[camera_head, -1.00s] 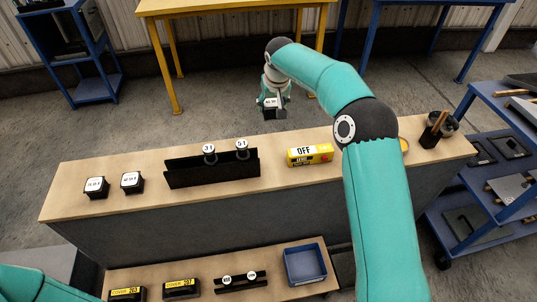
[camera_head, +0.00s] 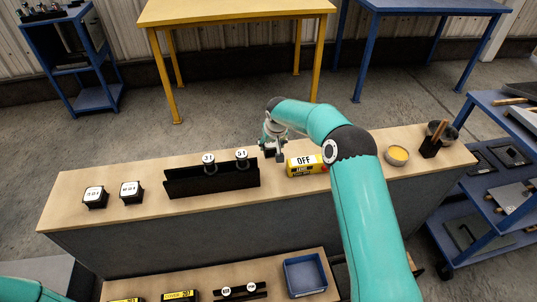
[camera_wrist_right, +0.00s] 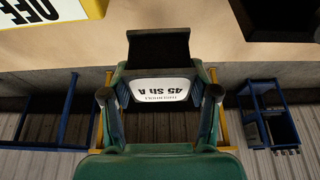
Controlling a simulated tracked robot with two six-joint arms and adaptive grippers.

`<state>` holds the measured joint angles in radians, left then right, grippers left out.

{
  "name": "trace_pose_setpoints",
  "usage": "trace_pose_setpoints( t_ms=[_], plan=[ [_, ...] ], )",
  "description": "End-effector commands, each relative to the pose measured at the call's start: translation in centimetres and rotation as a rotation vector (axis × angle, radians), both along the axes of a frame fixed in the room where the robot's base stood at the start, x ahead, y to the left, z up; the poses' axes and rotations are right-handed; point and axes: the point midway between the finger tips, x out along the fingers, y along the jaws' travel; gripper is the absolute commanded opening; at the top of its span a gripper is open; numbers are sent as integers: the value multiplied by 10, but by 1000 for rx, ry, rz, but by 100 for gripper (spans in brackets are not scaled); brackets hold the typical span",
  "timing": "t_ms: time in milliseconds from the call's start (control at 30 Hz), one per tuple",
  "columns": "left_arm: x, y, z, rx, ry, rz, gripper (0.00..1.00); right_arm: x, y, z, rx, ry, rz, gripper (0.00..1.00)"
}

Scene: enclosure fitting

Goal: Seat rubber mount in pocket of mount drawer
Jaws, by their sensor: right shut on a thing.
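My right gripper (camera_head: 272,147) is shut on a rubber mount, a black block (camera_wrist_right: 158,48) with a white label reading 45 Sh A. In the right wrist view the two fingers (camera_wrist_right: 160,92) stand on either side of the labelled face. In the head view the mount is held near the bench's far edge, left of the yellow OFF box; whether it touches the bench I cannot tell. Two more black blocks with white labels, (camera_head: 95,197) and (camera_head: 131,192), stand at the bench's left. My left gripper is outside the view.
A black rack (camera_head: 212,180) with two round-labelled parts stands mid-bench. The yellow OFF box (camera_head: 305,164), a bowl (camera_head: 397,156) and a dark holder (camera_head: 430,147) are to the right. A blue tray (camera_head: 305,275) is on the lower shelf. The bench is clear between blocks and rack.

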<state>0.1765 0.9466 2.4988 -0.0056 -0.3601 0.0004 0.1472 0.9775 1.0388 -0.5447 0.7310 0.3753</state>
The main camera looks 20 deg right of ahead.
Motion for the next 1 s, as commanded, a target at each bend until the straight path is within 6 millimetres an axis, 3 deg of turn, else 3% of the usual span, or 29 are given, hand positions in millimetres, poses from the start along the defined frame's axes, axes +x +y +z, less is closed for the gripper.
trace_pose_setpoints(
  t_ms=[167, 433, 767, 800, 933, 1000],
  plan=[
    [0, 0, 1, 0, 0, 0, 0, 1, 0, -9, 0, -3, -1, 8],
    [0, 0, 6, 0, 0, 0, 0, 1, 0, -43, 0, -2, 0, 8],
    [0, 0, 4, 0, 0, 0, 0, 1, 0, -47, 0, -4, 1, 8],
    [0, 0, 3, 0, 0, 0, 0, 0, 1, -49, 0, -1, 1, 61],
    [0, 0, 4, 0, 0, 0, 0, 1, 1, -48, 0, -1, 1, 83],
    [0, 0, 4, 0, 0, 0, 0, 1, 1, -48, 0, -1, 1, 85]
  ],
)
